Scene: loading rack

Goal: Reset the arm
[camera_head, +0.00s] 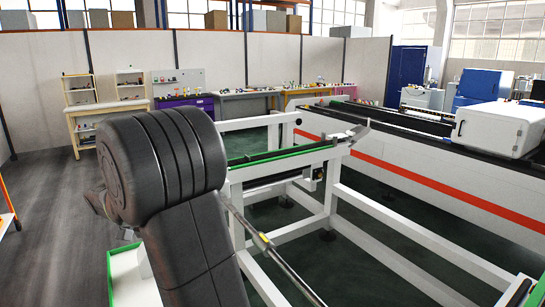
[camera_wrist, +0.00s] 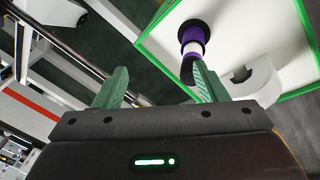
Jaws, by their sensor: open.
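My gripper (camera_wrist: 160,88) shows in the wrist view with its two green fingers spread apart and nothing between them. A purple and white cylindrical part (camera_wrist: 194,42) with a dark flange is just beyond the right finger, on a white board with a green rim (camera_wrist: 150,40). I cannot tell if the finger touches the part.
A white curved piece (camera_wrist: 258,82) lies right of the purple part. In the head view, a white frame rack (camera_head: 335,195) with a green-edged rail stands right of my arm. A green-edged white tray (camera_head: 128,275) is at the lower left. Dark floor (camera_head: 45,210) is open at left.

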